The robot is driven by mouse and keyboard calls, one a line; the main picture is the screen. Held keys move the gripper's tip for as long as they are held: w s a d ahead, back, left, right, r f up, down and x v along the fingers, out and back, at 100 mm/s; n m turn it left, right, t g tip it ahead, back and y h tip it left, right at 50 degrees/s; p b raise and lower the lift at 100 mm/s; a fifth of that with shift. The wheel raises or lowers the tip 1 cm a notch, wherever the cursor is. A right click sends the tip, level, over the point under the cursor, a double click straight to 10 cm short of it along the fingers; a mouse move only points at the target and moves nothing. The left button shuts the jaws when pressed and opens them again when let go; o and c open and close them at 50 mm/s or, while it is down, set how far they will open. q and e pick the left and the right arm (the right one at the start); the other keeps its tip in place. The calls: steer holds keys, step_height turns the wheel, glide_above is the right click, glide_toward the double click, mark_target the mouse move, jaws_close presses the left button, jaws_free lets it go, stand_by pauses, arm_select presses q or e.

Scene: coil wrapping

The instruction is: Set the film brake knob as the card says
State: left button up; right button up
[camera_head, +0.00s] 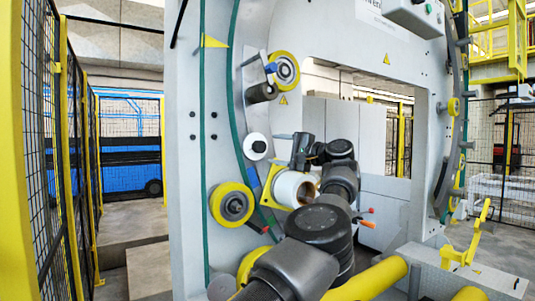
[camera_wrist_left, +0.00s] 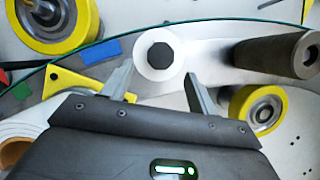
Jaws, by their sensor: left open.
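A round white disc with a dark many-sided centre, which looks like the film brake knob (camera_head: 257,146), is on the machine's ring face. It also shows in the left wrist view (camera_wrist_left: 160,61), just beyond the fingertips. My left gripper (camera_wrist_left: 157,86) is open, with one finger on each side below the knob, and nothing is between the fingers. In the head view the left gripper (camera_head: 299,150) is to the right of the knob, apart from it. I cannot read any setting on the knob. No card is readable in either view. My right gripper is not in view.
A white film roll (camera_head: 295,188) on a yellow bracket is below my left gripper. Yellow-rimmed rollers (camera_head: 231,204) and a dark roller (camera_wrist_left: 277,54) stand out from the ring near the knob. A yellow mesh fence (camera_head: 60,150) is at the left.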

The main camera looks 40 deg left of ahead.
arm_select(q)
steer(key=d, duration=0.5)
steer(key=shift+w+f, duration=0.15)
steer(key=shift+w, duration=0.15)
steer(key=shift+d, duration=0.1)
